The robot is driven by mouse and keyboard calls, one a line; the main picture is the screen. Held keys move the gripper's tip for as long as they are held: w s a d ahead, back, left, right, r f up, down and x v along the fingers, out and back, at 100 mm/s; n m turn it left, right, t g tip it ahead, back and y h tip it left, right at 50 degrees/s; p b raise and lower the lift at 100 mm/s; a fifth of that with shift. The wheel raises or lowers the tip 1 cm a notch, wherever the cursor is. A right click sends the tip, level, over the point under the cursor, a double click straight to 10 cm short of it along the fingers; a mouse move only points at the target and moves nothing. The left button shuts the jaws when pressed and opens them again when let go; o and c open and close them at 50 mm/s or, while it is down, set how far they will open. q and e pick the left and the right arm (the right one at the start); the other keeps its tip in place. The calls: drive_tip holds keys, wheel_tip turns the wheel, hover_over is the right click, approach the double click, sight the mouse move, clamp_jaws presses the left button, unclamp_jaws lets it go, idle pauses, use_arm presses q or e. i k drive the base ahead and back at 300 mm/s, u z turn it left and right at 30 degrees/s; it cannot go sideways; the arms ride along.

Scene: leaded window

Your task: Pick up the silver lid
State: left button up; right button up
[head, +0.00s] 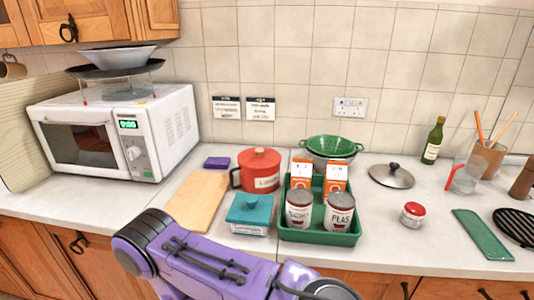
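The silver lid (391,176) lies on the white worktop right of centre, with a dark knob on top. It sits to the right of the green colander and the green tray, apart from both. Nothing covers it. A purple arm link of mine crosses the bottom of the head view, well in front of and left of the lid. Neither of my gripper's fingertips shows in this view.
A green tray (320,237) holds tins and cartons left of the lid. A green colander (331,146) stands behind the tray. A red-lidded jar (413,214) stands in front of the lid; a green bottle (433,141) stands behind it. The worktop around the lid is clear.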

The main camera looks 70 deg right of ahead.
sight(392, 175)
drive_tip(key=z, duration=3.8)
drive_tip(key=i, duration=0.2)
